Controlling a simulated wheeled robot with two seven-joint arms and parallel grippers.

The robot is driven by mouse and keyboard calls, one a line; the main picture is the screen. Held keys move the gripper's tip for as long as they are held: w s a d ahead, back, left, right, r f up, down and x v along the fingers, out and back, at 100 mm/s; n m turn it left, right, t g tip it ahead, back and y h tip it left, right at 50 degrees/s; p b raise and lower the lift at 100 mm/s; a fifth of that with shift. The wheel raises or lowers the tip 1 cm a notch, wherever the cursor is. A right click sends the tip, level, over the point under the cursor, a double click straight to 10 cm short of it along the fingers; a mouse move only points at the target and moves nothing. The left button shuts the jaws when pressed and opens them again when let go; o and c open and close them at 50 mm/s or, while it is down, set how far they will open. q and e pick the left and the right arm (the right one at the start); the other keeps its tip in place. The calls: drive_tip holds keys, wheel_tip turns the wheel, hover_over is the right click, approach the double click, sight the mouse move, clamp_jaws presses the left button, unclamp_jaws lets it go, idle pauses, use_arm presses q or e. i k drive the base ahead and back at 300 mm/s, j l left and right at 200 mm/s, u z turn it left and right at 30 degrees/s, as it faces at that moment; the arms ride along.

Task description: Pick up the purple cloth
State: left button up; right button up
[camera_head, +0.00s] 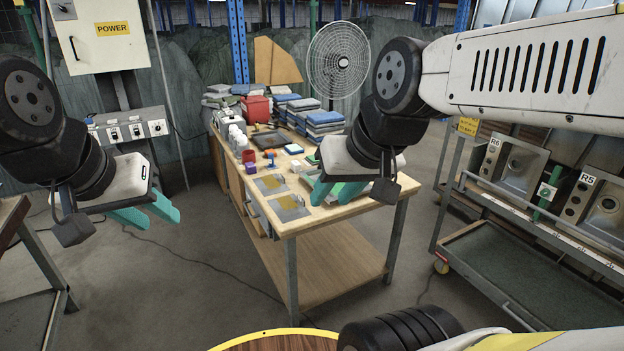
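A small purple item (250,168) lies on the wooden workbench (345,212), near its left edge; it is too small to tell whether it is a cloth. My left gripper (162,222) hangs over the floor left of the bench. Its teal fingers are apart with nothing between them. My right gripper (330,202) appears above the near right part of the bench, to the right of the purple item and apart from it. Its teal fingers are spread, with no held thing visible. My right gripper and wrist hide part of the bench top.
Stacks of blue and grey cloths (325,122), a red box (256,108) and white bottles (236,138) stand at the bench's back. Grey-yellow plates (289,207) lie near its front. A cart with sinks (516,165) stands at right.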

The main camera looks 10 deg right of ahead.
sight(251, 168)
drive_tip(key=i+j+z, duration=0.1)
drive_tip(key=z, duration=0.5)
drive_tip(key=i+j+z, duration=0.35)
drive_tip(key=i+j, duration=0.2)
drive_tip(key=j, duration=0.15)
drive_tip(key=i+j+z, duration=0.2)
drive_tip(key=i+j, duration=0.2)
drive_tip(key=j, duration=0.15)
drive_tip(key=i+j, duration=0.15)
drive_tip(key=j, duration=0.2)
drive_tip(key=i+j, duration=0.2)
drive_tip(key=j, duration=0.15)
drive_tip(key=i+j, duration=0.2)
drive_tip(key=j, duration=0.15)
drive_tip(key=i+j+z, duration=0.1)
drive_tip(key=j, duration=0.25)
drive_tip(key=i, duration=0.05)
